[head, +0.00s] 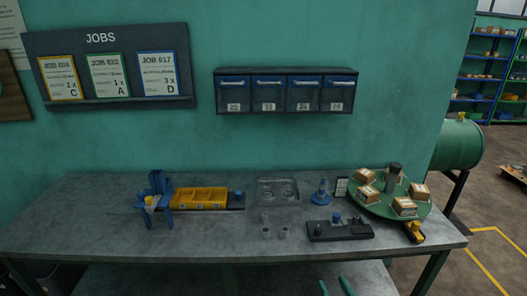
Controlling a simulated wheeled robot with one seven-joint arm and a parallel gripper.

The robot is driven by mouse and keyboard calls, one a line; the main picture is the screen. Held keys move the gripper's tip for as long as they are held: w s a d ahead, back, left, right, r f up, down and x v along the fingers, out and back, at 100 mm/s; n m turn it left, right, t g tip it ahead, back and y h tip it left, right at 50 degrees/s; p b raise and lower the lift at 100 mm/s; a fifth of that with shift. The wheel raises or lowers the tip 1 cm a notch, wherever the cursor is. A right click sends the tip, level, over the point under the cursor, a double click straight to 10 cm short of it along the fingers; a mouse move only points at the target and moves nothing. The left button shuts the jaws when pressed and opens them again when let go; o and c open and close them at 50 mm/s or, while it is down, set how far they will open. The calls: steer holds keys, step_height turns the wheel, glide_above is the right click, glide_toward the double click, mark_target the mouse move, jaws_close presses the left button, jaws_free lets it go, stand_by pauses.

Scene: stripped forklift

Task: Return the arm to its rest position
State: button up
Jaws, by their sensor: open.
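Two green fingertips of my gripper (335,286) show at the bottom edge, right of centre. They stand apart with nothing visible between them. The rest of my gripper and arm is outside the picture. The fingertips appear in front of the grey workbench (120,230), below its front edge in the picture and clear of the things on top.
The bench holds a blue fixture (158,200), a yellow bin tray (200,197), a metal plate (278,190), a dark block with knobs (340,230) and a green turntable (385,208) with several boxes. Drawers (286,92) and a jobs board (108,68) hang on the wall.

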steer(key=s+a+f+m+g+h, duration=0.3)
steer(key=s+a+f+m+h, duration=0.2)
steer(key=s+a+f, duration=0.9)
steer(key=s+a+r+n, duration=0.1)
steer(key=s+a+r, duration=0.2)
steer(key=s, duration=0.8)
steer(key=s+a+r+n+t+y, duration=0.1)
steer(key=s+r, duration=0.4)
steer(key=s, duration=0.7)
steer(key=shift+a+n, duration=0.5)
steer(key=shift+a, duration=0.75)
